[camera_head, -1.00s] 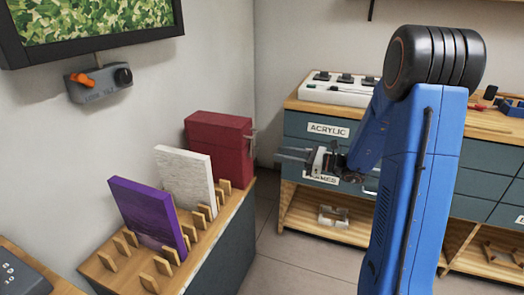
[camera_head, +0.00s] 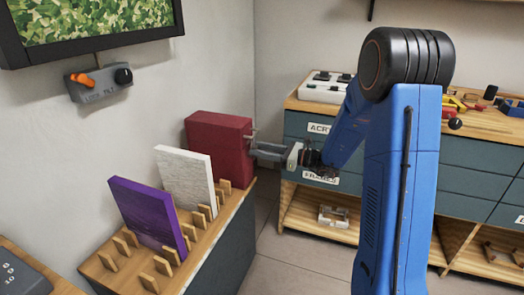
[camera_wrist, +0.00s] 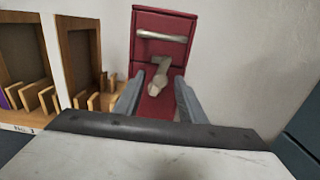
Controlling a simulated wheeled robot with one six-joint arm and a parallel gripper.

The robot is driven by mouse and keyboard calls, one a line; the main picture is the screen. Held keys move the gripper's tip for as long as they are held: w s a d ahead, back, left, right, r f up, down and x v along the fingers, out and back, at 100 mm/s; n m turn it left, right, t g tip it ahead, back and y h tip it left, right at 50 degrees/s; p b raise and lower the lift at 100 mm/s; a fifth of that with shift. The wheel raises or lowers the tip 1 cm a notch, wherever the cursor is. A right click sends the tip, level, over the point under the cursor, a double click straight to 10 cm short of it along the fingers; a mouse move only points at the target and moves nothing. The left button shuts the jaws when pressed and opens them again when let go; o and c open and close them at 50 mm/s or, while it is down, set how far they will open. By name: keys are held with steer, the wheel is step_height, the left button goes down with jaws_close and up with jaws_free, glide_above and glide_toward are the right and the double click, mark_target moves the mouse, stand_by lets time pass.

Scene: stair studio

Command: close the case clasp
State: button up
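The dark red case (camera_head: 220,145) stands upright at the far end of the wooden-topped cabinet. In the wrist view, the case (camera_wrist: 147,56) shows a pale metal handle (camera_wrist: 162,37) across its face. Below the handle is a metal clasp (camera_wrist: 158,76), which appears to stick out from the face. My gripper (camera_head: 256,149) is at the right side of the case, pointing at it. In the wrist view my gripper (camera_wrist: 158,88) is open, with one finger on each side of the clasp and gaps between. Whether a finger touches the case, I cannot tell.
A purple panel (camera_head: 147,212) and a white panel (camera_head: 185,176) stand in wooden pegs (camera_head: 163,265) left of the case. Behind my arm is a drawer bench (camera_head: 470,160) with a white switch box (camera_head: 325,86) on top. Open floor lies between the cabinets.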

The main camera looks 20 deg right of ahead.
jaws_close()
steer(key=shift+s+a+n, duration=0.15)
steer(key=shift+s+n, duration=0.1)
steer(key=shift+n, duration=1.05)
jaws_free()
